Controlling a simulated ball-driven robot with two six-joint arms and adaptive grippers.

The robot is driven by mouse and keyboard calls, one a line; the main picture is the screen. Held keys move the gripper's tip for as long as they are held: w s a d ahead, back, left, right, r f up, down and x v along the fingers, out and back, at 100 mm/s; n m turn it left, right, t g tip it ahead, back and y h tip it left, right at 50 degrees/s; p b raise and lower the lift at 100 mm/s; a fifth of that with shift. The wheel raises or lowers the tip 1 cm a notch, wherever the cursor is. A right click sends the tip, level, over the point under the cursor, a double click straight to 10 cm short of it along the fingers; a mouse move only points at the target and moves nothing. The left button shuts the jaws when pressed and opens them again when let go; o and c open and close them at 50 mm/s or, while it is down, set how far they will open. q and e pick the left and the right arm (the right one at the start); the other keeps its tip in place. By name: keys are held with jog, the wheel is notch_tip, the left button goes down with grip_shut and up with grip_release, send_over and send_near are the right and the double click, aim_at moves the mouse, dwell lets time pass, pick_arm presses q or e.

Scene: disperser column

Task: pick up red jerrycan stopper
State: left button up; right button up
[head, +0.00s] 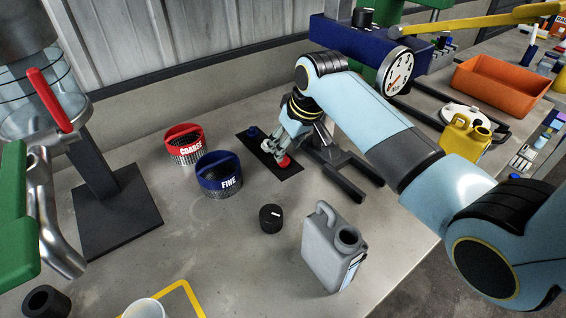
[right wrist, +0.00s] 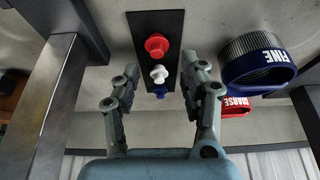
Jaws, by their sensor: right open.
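The red jerrycan stopper (head: 284,162) stands on a dark strip (head: 291,173) on the bench. In the right wrist view the red stopper (right wrist: 157,46) is nearest the upper part of the strip, with a white stopper (right wrist: 159,73) and a blue stopper (right wrist: 160,91) in line below it. My right gripper (head: 273,152) is over the strip, its open fingers beside the stoppers. In the right wrist view the right gripper's fingertips (right wrist: 164,92) are apart and empty, with the red stopper beyond them. My left gripper is not in view.
A grey jerrycan (head: 326,252) and a black cap (head: 271,218) stand in front. The FINE basket (head: 219,178) and COARSE basket (head: 184,145) stand left of the strip. A dark metal stand (head: 345,170) is close on the right. A yellow jerrycan (head: 463,140) is farther right.

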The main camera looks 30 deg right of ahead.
jog(key=x, duration=0.4)
jog(key=shift+w+d+f, duration=0.1)
jog(key=shift+d+f, duration=0.05)
jog(key=shift+f, duration=0.25)
jog(key=c, duration=0.6)
